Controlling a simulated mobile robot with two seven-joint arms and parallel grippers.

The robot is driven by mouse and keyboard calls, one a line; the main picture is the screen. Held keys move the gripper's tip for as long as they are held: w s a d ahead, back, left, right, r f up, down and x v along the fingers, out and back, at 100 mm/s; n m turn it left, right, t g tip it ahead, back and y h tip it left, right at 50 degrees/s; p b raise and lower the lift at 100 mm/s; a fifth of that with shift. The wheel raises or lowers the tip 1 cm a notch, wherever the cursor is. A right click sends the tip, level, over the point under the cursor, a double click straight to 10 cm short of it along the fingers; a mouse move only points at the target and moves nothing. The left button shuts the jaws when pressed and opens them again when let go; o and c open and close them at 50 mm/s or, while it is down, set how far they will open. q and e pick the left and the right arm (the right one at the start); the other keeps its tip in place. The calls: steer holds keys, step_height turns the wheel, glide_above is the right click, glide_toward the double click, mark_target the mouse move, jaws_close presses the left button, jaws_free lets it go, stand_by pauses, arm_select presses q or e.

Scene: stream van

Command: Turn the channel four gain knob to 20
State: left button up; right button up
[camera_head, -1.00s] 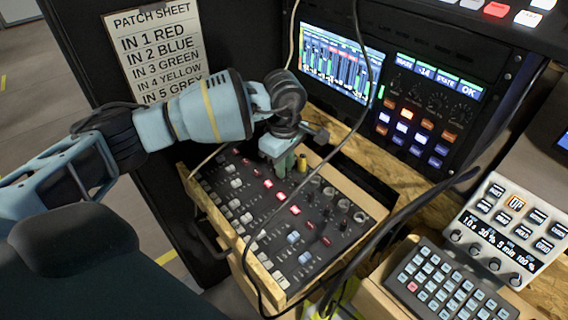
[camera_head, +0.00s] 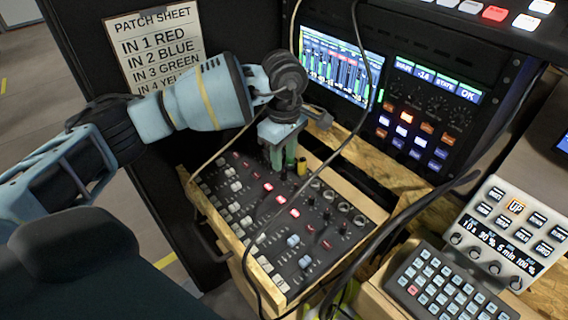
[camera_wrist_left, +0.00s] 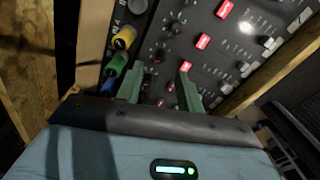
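The mixer (camera_head: 335,237) is a black panel in a wooden frame, with rows of small knobs, lit red buttons and pale faders. My left gripper (camera_head: 284,164) points down at its far edge, beside a yellow plug (camera_head: 301,166). In the left wrist view the gripper (camera_wrist_left: 160,82) is open, its green fingers apart. Small dark knobs (camera_wrist_left: 157,54) show between and beyond the fingers. No finger is seen closed on a knob. Knob labels are too small to read, so I cannot tell which one is channel four gain. My right gripper is not in view.
Yellow, blue and green plugs (camera_wrist_left: 124,38) sit close by the left finger. A black cable hangs across the mixer. A screen (camera_head: 341,64) and rack stand behind. A keypad (camera_head: 440,285) and a white control box (camera_head: 507,232) are at right.

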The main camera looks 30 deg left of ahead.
mark_target(284, 172)
arm_select(q)
step_height(284, 172, up, 3)
steer(key=shift+r, duration=0.15)
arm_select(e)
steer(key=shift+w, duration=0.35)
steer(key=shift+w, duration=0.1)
